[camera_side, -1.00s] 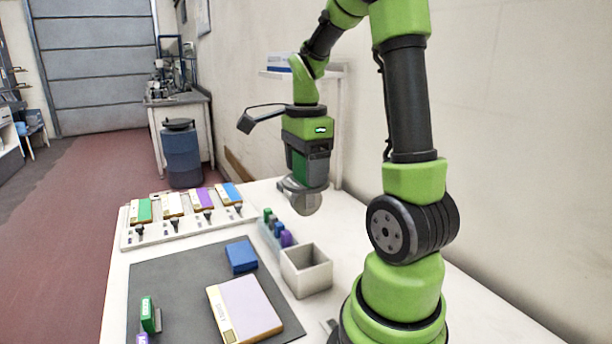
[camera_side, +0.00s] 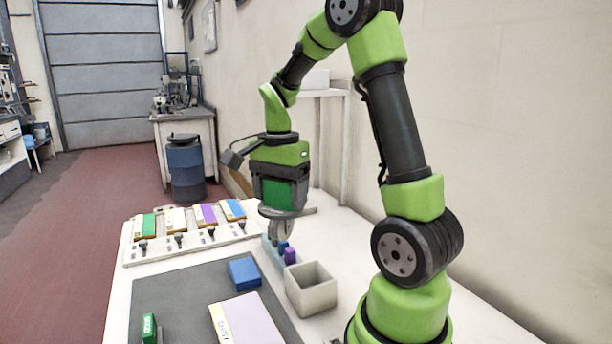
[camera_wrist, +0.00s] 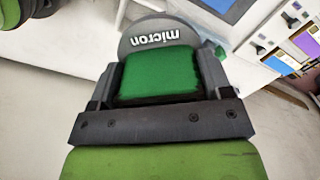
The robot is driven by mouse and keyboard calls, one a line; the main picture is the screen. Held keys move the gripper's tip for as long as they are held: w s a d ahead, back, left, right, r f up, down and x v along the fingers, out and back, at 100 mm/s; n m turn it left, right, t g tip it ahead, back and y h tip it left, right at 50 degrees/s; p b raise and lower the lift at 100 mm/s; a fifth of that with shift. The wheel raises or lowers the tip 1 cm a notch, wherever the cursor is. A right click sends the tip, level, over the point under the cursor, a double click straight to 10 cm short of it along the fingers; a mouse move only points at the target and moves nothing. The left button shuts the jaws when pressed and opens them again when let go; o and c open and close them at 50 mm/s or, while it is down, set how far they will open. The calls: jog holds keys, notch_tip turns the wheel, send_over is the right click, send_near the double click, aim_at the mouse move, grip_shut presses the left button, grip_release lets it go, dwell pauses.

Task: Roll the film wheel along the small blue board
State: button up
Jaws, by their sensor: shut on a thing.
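My gripper (camera_side: 281,207) is shut on the film wheel. In the wrist view its two dark fingers (camera_wrist: 159,78) stand on either side of a green block, with the wheel's grey disc (camera_wrist: 157,37), marked "micron", beyond it. In the side view the grey disc (camera_side: 281,229) hangs below the fingers, above or in front of the small blue rack; any contact is unclear. A white rack of boards holds a small blue board (camera_side: 235,209) at its right end. A separate plain blue block (camera_side: 244,273) lies on the grey mat.
The grey mat (camera_side: 177,281) also bears a large lilac board (camera_side: 252,322) and an upright green piece (camera_side: 149,328). An empty open white box (camera_side: 311,288) stands close to the gripper's right. The white board rack (camera_side: 190,242) has black clamps along its front.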

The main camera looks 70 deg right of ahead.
jog(key=w+a+f+n, duration=0.3)
jog(key=f+n, duration=0.2)
jog(key=f, duration=0.1)
jog(key=w+a+f+n, duration=0.3)
jog(key=f+n, duration=0.3)
jog(key=shift+w+f, duration=0.15)
jog(key=shift+w, duration=0.25)
jog(key=shift+f, duration=0.35)
dwell(1.0)
